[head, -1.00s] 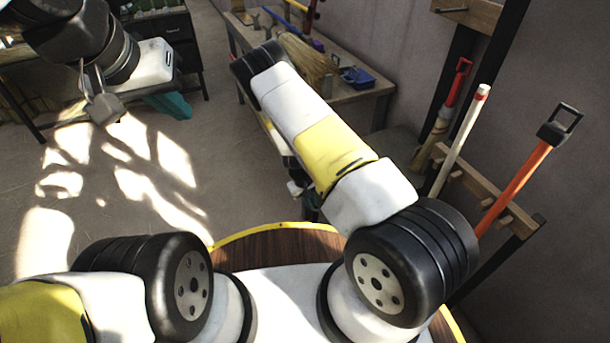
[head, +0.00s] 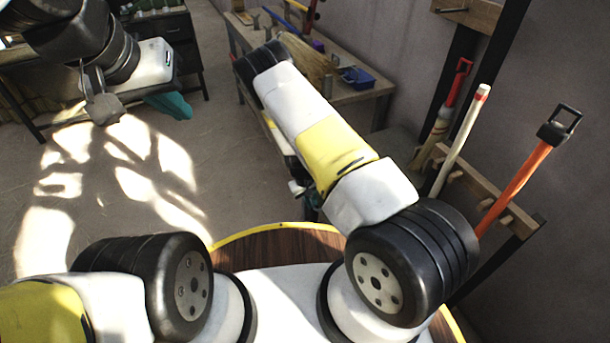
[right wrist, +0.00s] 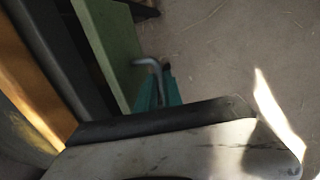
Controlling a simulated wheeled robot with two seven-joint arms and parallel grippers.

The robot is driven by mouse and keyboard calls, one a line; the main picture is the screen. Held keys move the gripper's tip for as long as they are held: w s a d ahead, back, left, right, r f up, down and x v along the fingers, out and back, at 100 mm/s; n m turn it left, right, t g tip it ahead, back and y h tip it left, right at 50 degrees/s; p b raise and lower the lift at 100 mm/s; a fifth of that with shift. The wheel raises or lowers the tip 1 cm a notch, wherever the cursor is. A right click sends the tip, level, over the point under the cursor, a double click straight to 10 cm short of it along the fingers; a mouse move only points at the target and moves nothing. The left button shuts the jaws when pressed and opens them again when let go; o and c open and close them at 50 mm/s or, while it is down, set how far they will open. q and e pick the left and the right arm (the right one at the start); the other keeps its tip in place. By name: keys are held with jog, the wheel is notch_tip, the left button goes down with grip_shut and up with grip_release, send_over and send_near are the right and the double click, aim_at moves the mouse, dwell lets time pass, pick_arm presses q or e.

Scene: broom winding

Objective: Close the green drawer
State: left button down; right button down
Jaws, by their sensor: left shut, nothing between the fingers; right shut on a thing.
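In the right wrist view the green drawer front (right wrist: 108,42) shows at the upper left, beside a dark frame. A bent grey metal handle (right wrist: 148,63) stands out from it. The teal fingers of my right gripper (right wrist: 160,84) are shut on this handle. I cannot tell how far the drawer stands open. In the head view my right arm covers the drawer, and its gripper is mostly hidden. My left gripper (head: 176,105) is at the upper left, with its teal fingers shut and empty, above the floor and away from the drawer.
A wooden workbench (head: 352,96) with a blue tray (head: 357,77) and a straw broom (head: 309,64) stands along the wall. A rack (head: 470,183) at the right holds long-handled tools. A dark cabinet (head: 178,30) is at the back left. The middle floor is clear.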

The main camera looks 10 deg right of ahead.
jog(key=shift+w+d, duration=0.3)
jog(key=shift+d, duration=0.6)
jog(key=shift+w+d, duration=0.25)
jog(key=shift+d, duration=0.6)
jog(key=c, duration=1.5)
grip_release()
notch_tip(320, 180, up, 8)
jog(key=a, duration=0.1)
jog(key=shift+s+a+f, duration=0.15)
jog(key=shift+s+a, duration=0.05)
jog(key=shift+s, duration=0.05)
